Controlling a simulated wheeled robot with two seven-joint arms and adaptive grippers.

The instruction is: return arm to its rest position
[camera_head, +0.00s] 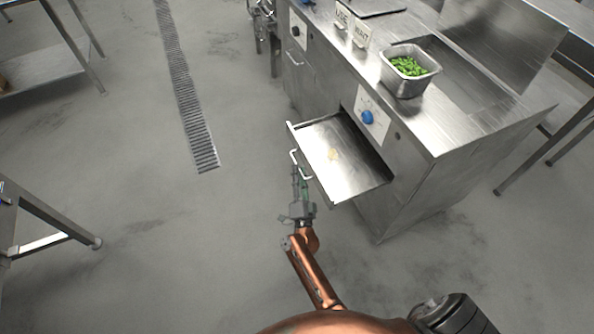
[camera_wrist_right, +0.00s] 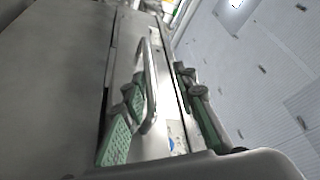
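My right gripper (camera_head: 301,180) is low in front of the pulled-out steel drawer (camera_head: 345,170) in the head view, right at the drawer's bar handle (camera_head: 295,157). In the right wrist view the fingers of this gripper (camera_wrist_right: 158,82) with green pads stand apart. The handle (camera_wrist_right: 150,75) runs between them, nearer the left finger; I cannot tell whether it touches. My copper-coloured arm reaches up from the bottom of the head view. My left gripper is not in view.
The steel counter (camera_head: 440,130) stands right of the drawer, with a blue knob (camera_head: 367,117) on its front. A metal pan (camera_head: 404,83) of green vegetables (camera_head: 408,66) sits on it. A small pale spot (camera_head: 332,154) lies in the drawer.

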